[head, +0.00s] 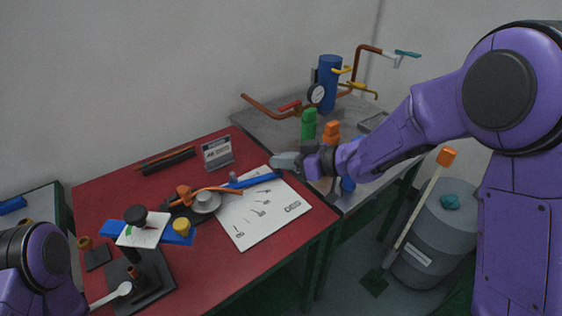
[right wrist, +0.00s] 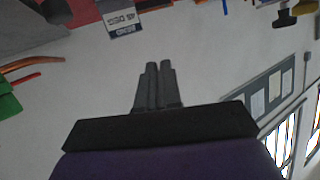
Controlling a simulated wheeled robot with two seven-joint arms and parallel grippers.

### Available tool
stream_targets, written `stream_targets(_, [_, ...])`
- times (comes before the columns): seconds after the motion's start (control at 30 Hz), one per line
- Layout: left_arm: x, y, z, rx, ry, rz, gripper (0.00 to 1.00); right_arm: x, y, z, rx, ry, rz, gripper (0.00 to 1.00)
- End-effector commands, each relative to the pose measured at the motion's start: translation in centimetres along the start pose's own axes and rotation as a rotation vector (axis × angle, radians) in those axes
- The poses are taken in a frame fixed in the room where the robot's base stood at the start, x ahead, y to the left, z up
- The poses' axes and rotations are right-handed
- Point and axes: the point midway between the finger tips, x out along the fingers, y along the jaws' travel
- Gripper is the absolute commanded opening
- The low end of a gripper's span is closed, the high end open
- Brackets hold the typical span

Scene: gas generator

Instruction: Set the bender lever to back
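The bender (head: 205,202) lies on the red table, with a round grey body and orange parts. Its blue lever (head: 254,182) points right and slightly toward the back, over the edge of a white sheet. My right gripper (head: 274,161) is just behind the lever's far end and looks apart from it, though depth is hard to judge. In the right wrist view its two fingers (right wrist: 158,68) are together with nothing between them. My left arm shows at the lower left of the head view; its gripper does not show.
A card stand (head: 217,153) stands behind the bender. A black-based tool with a blue bar (head: 178,236) is at front left. Green and orange blocks (head: 309,124) and a blue cylinder with a gauge (head: 328,82) stand on the grey table at right.

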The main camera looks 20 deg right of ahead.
Motion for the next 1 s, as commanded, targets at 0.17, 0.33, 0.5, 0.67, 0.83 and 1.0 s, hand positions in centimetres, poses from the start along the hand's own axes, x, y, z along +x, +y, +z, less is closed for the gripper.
stream_targets(0.17, [-0.3,0.0,-0.1,0.0,0.0,0.0,0.57,-2.6,2.1,4.9,0.833,0.271,0.216,0.0])
stream_targets(0.33, [-0.3,0.0,-0.1,0.0,0.0,0.0,0.57,-4.8,2.7,9.4,1.436,0.426,0.397,0.0])
stream_targets(0.5, [-0.4,0.0,-0.1,0.0,0.0,0.0,0.57,-4.8,3.6,10.2,1.579,0.473,0.433,0.0])
stream_targets(0.67, [-0.6,-0.1,-0.3,0.0,0.0,0.0,0.57,-2.5,5.0,10.1,1.576,0.47,0.433,0.0])
stream_targets(0.83, [-1.1,-0.1,-0.5,0.0,0.0,0.0,0.57,0.6,7.0,10.0,1.572,0.471,0.433,0.0])
stream_targets(1.0, [-1.7,-0.1,-0.7,0.0,0.0,0.0,0.57,3.6,8.9,9.8,1.572,0.471,0.431,0.0])
